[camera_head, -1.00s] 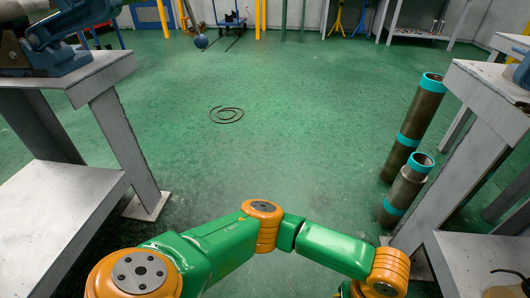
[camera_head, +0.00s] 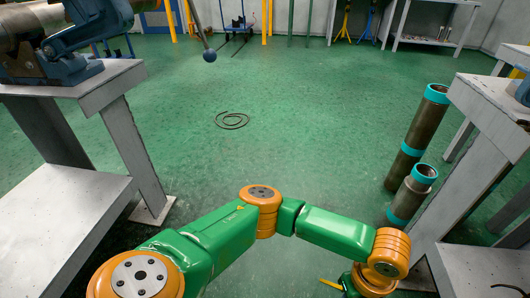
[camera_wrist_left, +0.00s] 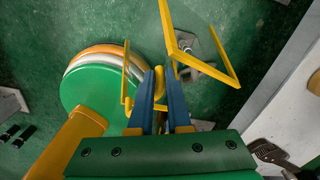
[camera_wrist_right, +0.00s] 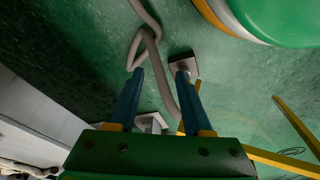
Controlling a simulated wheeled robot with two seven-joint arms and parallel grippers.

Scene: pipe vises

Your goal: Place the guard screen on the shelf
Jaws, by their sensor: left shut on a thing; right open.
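In the left wrist view my left gripper (camera_wrist_left: 160,85) is shut on a thin yellow frame (camera_wrist_left: 168,40), which looks like the guard screen. The frame extends beyond the fingertips, and part of it is hidden by the fingers. In the head view a short yellow piece (camera_head: 332,284), likely the same frame, shows low beside my arm's end; the left gripper itself is out of that view. My right gripper (camera_wrist_right: 157,85) is open and empty in the right wrist view. Lower shelves show under the left bench (camera_head: 55,215) and right bench (camera_head: 470,268); which one is meant is unclear.
A blue pipe vise (camera_head: 70,50) with a pipe stands on the left bench. Two teal-banded pipes (camera_head: 418,135) stand beside the right bench. A grey hose (camera_wrist_right: 158,60) shows beyond my right gripper.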

